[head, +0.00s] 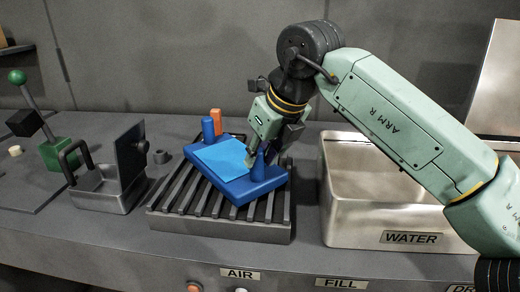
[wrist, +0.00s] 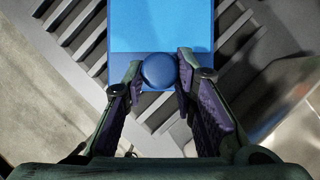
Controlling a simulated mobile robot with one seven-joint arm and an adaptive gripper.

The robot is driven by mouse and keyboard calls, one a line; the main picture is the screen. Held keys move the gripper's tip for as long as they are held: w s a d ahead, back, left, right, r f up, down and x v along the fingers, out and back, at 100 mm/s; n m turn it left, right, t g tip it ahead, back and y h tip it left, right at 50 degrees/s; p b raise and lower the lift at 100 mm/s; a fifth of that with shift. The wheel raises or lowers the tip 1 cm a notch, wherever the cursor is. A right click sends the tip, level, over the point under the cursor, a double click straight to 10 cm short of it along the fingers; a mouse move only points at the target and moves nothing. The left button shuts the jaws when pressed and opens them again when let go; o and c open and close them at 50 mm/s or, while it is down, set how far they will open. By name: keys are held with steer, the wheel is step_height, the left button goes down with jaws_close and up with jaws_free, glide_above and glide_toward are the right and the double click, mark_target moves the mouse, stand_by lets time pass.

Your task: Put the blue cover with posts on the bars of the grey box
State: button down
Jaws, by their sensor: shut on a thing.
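The blue cover (head: 227,170) has a lighter blue top panel and upright posts. It is over the bars of the grey box (head: 181,196) and turned at an angle to them. I cannot tell whether it touches the bars. My gripper (head: 258,164) is shut on the near right post (head: 258,168). In the wrist view, the fingers of my gripper (wrist: 158,85) are on both sides of the round post top (wrist: 159,71). Another blue post (head: 208,130) stands at the far left end. The cover's underside is hidden.
A metal basin marked WATER (head: 390,214) stands close on the right. A grey tray with a handle (head: 100,190) is on the left, near a green block with a lever (head: 58,153). An orange block (head: 216,122) shows behind the cover. Bare bench lies in front.

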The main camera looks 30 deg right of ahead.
steer(key=c, duration=1.3)
jaws_free()
steer(key=p+v, duration=0.5)
steer(key=v, duration=0.7)
steer(key=shift+r, duration=0.1)
